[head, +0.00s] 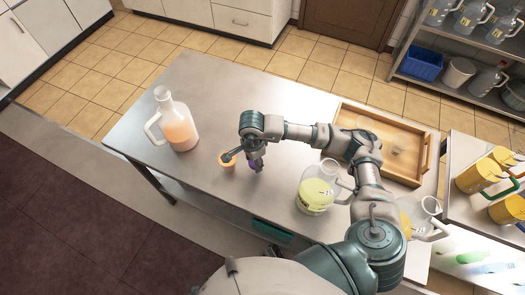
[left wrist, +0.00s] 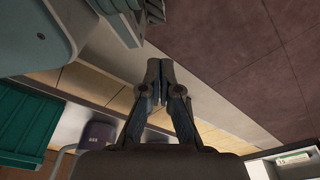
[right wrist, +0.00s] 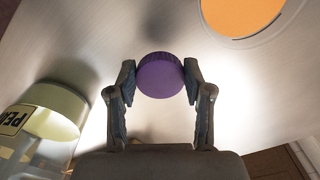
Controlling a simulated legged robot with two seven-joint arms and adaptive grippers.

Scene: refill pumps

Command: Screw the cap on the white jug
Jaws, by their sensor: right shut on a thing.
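My right gripper (head: 251,160) is over the steel table, pointing down. The right wrist view shows it (right wrist: 160,78) shut on a round purple cap (right wrist: 160,76), held between the fingertips. A clear, whitish jug (head: 175,128) with a handle and peach liquid stands upright at the table's left, apart from the gripper.
A small round thing with an orange top (head: 227,162) sits just left of my right gripper. A wooden tray (head: 431,153) lies at the table's back right. Another jug (head: 425,212) is partly behind my right arm. Bare table lies between the left jug and the tray.

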